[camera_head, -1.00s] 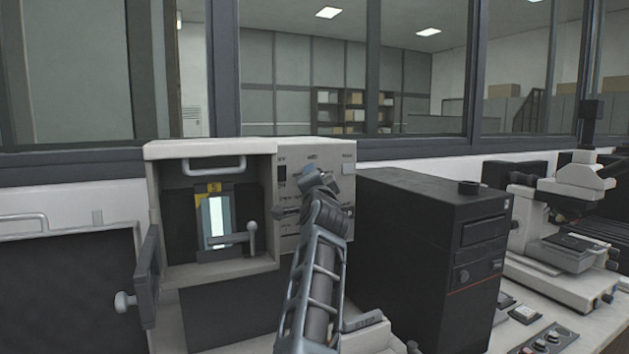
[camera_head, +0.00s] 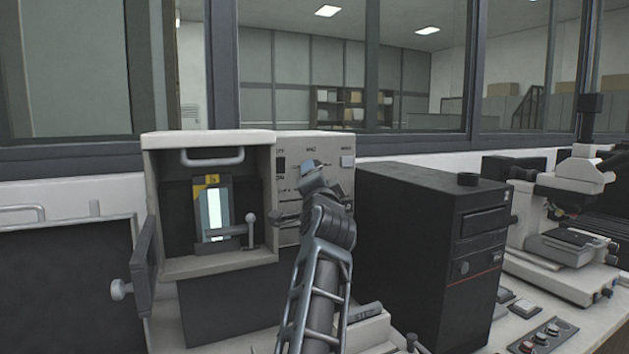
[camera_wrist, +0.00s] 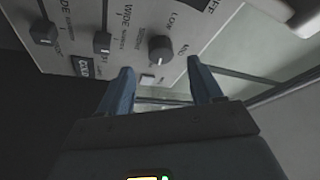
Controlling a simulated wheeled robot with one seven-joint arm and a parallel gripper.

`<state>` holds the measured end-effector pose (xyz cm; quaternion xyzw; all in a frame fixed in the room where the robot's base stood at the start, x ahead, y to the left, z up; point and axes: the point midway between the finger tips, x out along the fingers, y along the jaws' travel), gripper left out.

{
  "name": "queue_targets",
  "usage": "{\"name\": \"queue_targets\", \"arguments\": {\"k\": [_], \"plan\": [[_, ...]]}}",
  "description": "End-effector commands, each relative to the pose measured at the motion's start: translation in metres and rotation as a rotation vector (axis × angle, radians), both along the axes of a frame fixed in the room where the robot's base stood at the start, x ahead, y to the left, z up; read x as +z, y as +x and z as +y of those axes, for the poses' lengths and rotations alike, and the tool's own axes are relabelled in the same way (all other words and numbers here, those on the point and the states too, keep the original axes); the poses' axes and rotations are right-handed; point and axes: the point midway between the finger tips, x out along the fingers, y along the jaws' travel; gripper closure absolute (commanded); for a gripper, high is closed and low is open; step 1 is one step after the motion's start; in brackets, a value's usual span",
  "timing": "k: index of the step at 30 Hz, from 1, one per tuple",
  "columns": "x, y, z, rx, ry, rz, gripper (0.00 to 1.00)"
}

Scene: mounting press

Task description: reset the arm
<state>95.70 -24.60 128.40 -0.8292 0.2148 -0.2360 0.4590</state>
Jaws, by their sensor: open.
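My arm rises from the bottom centre of the head view, and my gripper (camera_head: 314,178) is at its upper end, in front of the press's control panel (camera_head: 345,180). In the wrist view my gripper (camera_wrist: 162,72) shows two blue-grey fingers spread apart with nothing between them. The panel (camera_wrist: 130,30), with a round knob (camera_wrist: 161,49) and switches, lies beyond the fingertips. The mounting press (camera_head: 160,205) has an open front bay with a lit vertical window (camera_head: 213,215) and a lever (camera_head: 250,232). In the head view the arm hides part of the panel.
The press's small door (camera_head: 145,265) stands swung open at left. A tall black cabinet (camera_head: 405,250) stands close to the right of my arm. A microscope (camera_head: 570,230) and a small button box (camera_head: 545,338) are farther right. Windows run behind the bench.

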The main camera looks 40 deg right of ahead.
Motion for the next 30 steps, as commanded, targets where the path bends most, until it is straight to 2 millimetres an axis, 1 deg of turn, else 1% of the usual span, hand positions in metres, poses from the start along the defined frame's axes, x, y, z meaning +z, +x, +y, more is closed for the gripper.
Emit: {"name": "queue_targets", "arguments": {"k": [1,3,6,24,26,30], "plan": [[-0.004,-0.005,0.004,0.001,-0.001,0.0,0.35],[-0.005,-0.01,0.008,0.001,-0.001,0.001,0.35],[-0.004,-0.015,0.011,0.001,0.0,0.0,0.35],[-0.004,-0.016,0.011,-0.001,-0.002,0.002,0.35],[-0.006,-0.018,0.01,-0.003,-0.016,0.008,0.35],[-0.017,-0.031,0.008,-0.017,-0.111,0.042,0.35]]}}
